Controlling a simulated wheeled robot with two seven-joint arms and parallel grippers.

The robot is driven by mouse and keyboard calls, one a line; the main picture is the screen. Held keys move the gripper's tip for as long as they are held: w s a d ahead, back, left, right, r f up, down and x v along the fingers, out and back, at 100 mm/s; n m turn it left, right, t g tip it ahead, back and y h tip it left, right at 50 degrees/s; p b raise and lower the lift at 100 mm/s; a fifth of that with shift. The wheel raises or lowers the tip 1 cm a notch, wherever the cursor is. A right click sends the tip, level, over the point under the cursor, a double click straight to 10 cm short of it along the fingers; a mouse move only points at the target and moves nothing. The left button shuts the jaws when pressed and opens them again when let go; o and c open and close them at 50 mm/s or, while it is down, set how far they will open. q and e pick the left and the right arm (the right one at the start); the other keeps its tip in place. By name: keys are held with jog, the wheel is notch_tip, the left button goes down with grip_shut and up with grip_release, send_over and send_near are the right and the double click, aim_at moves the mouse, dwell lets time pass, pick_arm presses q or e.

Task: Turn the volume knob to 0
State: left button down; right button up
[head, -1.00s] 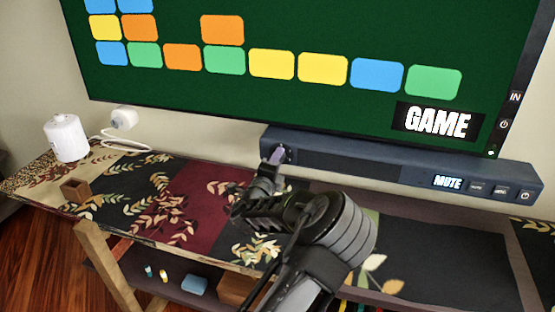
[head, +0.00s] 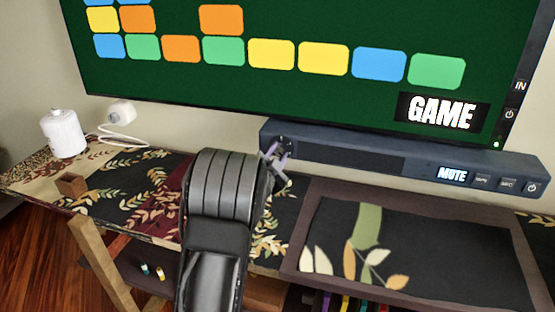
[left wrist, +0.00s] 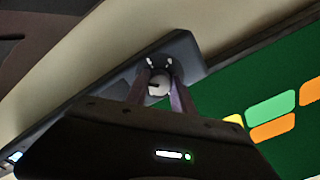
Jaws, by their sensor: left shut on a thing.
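The volume knob (left wrist: 158,87) is a small pale round knob with a dark mark, on the left end of the dark soundbar (head: 350,157). My left gripper (head: 276,154) reaches it from the front. In the left wrist view its two purple-grey fingers (left wrist: 160,73) lie on either side of the knob and are shut on it. In the head view the fingers and wrist partly hide the knob. The soundbar's display (head: 452,174) reads "MUTE". My right gripper is not in view.
The TV (head: 290,60) hangs just above the soundbar and shows "GAME". A dark framed panel (head: 410,250) lies at right.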

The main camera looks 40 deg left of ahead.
pick_arm(q)
jog(key=n+b, duration=0.6)
jog(key=b, duration=0.1)
jog(key=f+n+b, duration=0.1)
jog(key=n+b, duration=0.7)
jog(key=b, duration=0.1)
jog(key=n+b, duration=0.8)
jog(key=b, duration=0.1)
jog(key=shift+w+d+b, duration=0.1)
jog(key=shift+d+b, duration=0.15)
jog(key=shift+b, duration=0.05)
jog(key=shift+r+n+b, duration=0.2)
jog(key=shift+n+b, duration=0.65)
jog(key=shift+n, duration=0.35)
jog(key=shift+r+n+b, duration=0.15)
jog(key=shift+n+b, duration=0.35)
jog(key=shift+n, duration=0.7)
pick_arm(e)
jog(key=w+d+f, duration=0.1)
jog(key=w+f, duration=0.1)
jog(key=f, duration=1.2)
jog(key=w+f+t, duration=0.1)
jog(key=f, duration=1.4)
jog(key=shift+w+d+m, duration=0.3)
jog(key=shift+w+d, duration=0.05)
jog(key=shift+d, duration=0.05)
pick_arm(q)
jog(key=shift+d, duration=0.1)
